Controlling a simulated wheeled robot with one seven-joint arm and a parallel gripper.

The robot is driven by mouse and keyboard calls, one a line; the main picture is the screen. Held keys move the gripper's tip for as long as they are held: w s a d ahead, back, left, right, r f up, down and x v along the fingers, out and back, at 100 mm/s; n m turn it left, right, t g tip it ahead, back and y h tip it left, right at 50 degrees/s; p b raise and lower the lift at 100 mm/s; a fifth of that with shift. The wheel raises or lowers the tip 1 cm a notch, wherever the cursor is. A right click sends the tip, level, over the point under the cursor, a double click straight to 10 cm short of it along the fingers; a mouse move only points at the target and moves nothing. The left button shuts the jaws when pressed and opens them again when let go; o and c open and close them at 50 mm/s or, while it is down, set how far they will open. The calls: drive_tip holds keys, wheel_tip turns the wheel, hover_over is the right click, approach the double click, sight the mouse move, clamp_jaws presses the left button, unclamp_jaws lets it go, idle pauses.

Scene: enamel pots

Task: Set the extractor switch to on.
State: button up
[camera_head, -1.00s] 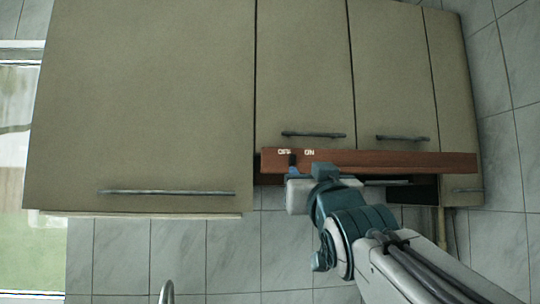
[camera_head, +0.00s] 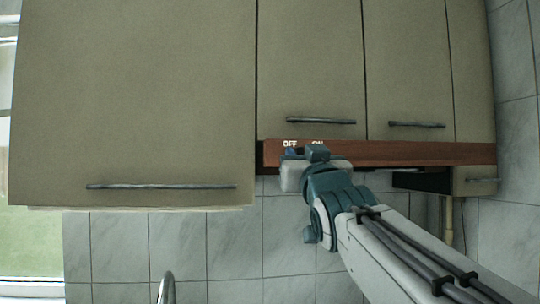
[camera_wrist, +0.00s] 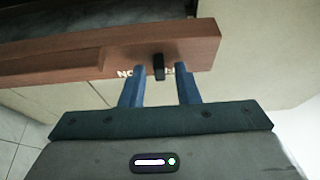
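The extractor switch (camera_wrist: 158,66) is a small black toggle on the red-brown wooden front of the extractor hood (camera_head: 400,153). White OFF and ON labels are above it in the head view. The wrist view sees the panel upside down; there the switch is on the OFF label's side, with that label partly covered. My gripper (camera_wrist: 158,72) is open, with one blue finger on each side of the switch and gaps visible between. In the head view my gripper (camera_head: 291,153) is at the panel's left end and hides the switch.
Beige wall cabinets with dark bar handles (camera_head: 320,120) are above the hood. A large cabinet (camera_head: 130,100) juts out to the left. Grey tiled wall (camera_head: 235,245) lies below, with a tap (camera_head: 166,288) at the bottom. A pipe (camera_head: 449,220) runs down at the right.

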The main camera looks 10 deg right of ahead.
clamp_jaws()
drive_tip(key=shift+d, duration=1.1)
drive_tip(key=shift+o, duration=1.2)
unclamp_jaws()
drive_tip(key=shift+b, duration=0.3)
